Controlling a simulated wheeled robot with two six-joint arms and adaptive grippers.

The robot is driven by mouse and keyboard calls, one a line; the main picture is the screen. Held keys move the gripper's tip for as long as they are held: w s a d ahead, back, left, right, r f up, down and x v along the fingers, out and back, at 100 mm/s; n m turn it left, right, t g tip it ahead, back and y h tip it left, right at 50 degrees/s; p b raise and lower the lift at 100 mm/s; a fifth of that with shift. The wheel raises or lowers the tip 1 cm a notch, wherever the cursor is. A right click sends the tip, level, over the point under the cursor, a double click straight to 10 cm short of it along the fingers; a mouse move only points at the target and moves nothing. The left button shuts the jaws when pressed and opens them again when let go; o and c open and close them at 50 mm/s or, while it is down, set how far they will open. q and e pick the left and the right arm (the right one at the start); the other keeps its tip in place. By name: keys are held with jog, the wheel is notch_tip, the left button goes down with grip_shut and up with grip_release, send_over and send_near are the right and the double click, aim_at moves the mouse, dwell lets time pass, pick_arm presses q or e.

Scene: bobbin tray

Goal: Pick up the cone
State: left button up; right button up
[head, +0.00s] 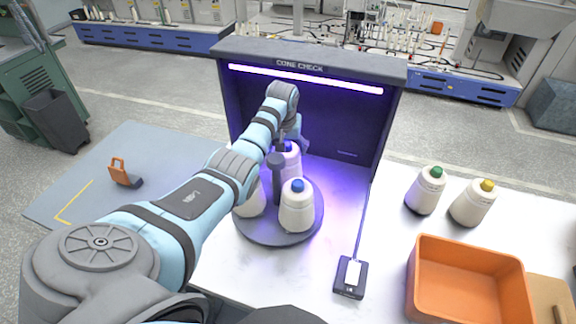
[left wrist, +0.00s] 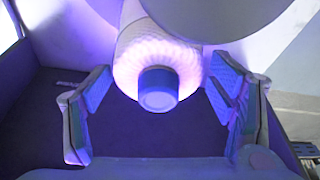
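Three cream cones with blue tips stand on a dark round turntable (head: 278,238) under the purple light: a back cone (head: 291,163), a front cone (head: 297,212) and a left cone (head: 250,200) partly hidden by my arm. My left gripper (head: 289,143) is at the back cone's top, partly hidden by its own wrist. In the left wrist view, my open left gripper (left wrist: 158,82) has a finger on each side of a cone (left wrist: 160,50) with a blue tip (left wrist: 158,88). Gaps show between the fingers and the cone. My right gripper is not in view.
A dark inspection booth (head: 330,115) encloses the turntable's back; a grey post (head: 277,175) rises from its middle. Right are a green-tipped cone (head: 427,190), a yellow-tipped cone (head: 472,203), an orange bin (head: 465,310) and a small black device (head: 350,278) with a cable.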

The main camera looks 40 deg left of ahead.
pick_arm(q)
jog(key=c, duration=1.3)
jog(key=shift+c, duration=0.8)
jog(key=shift+w+r, duration=0.1)
